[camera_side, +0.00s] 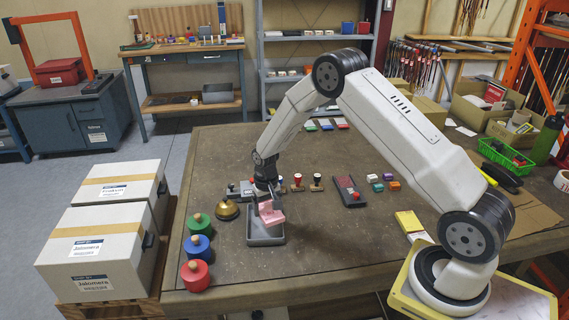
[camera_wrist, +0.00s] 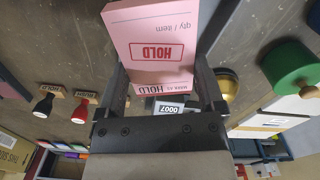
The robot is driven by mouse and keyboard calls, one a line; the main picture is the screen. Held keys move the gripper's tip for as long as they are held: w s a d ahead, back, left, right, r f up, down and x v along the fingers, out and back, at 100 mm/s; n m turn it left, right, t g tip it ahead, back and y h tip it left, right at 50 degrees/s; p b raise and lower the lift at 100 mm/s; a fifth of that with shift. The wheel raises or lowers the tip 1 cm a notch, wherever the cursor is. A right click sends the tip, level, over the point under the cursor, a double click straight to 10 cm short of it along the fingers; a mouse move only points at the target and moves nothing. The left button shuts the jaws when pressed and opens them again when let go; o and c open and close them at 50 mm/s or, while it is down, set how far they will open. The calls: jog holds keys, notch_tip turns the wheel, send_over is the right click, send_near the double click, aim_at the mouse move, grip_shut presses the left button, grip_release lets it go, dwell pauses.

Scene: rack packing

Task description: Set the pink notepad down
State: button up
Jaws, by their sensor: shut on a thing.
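The pink notepad (camera_wrist: 155,45) is held between the two fingers of my gripper (camera_wrist: 165,90) in the wrist view, with a red "HOLD" mark on its face. In the side view my gripper (camera_side: 264,203) points down with the pink notepad (camera_side: 271,213) in it. The notepad is over a grey open tray (camera_side: 265,240) on the table; its lower edge appears above the tray's floor, though I cannot tell the exact gap. My fingers hide part of the pad's sides.
A brass bell (camera_side: 227,210) and green (camera_side: 199,222), blue (camera_side: 197,247) and red (camera_side: 195,275) round pieces stand left of the tray. The table's front middle is clear.

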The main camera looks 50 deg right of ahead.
aim_at(263, 205)
jog(key=shift+w+d+f, duration=0.1)
jog(key=shift+w+f, duration=0.7)
jog(key=shift+f, duration=0.25)
jog(key=shift+w+f, duration=0.1)
jog(key=shift+w+f, duration=0.1)
jog(key=shift+f, duration=1.6)
jog(key=shift+f, duration=0.1)
jog(key=o, duration=1)
jog(key=shift+r, duration=6.1)
